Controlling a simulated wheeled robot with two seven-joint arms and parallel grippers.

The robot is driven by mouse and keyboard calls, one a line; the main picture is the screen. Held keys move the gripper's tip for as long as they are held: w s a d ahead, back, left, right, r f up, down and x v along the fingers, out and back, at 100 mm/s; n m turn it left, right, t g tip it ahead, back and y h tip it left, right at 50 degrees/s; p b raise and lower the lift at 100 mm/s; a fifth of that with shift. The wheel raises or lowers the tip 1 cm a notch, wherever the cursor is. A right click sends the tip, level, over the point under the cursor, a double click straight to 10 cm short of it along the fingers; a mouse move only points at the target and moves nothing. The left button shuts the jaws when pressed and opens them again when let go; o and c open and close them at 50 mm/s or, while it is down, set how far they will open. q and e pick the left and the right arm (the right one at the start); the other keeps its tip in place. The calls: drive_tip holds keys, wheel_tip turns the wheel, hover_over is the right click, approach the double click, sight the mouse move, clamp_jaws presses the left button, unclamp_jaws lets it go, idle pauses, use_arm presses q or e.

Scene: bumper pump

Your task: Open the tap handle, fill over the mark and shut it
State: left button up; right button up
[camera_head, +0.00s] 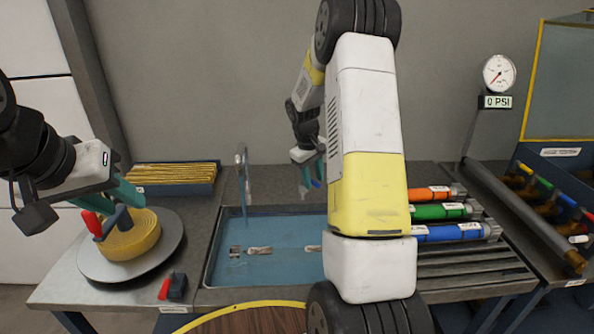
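A slim grey tap (242,158) stands at the back left of a basin (214,262) that holds blue water (280,266). A pale bluish streak runs down below the tap. I cannot make out a fill mark. A small red lever on a dark block (172,288) sits at the bench's front left; whether it is the tap handle I cannot tell. My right gripper (311,181) is behind the basin's middle, pointing down, with a small blue patch between its teal fingers; its opening is unclear. My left gripper (107,197) has its teal fingers apart above a yellow coil.
The yellow coil (128,240), with a red and blue fitting (110,222) on top, lies on a round grey plate (95,267). Orange, green and blue cylinders (445,212) lie right of the basin. A gauge (499,75) reads 0 PSI. My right arm hides the basin's right part.

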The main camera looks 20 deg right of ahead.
drive_tip(key=shift+c, duration=0.3)
clamp_jaws()
idle(1.1)
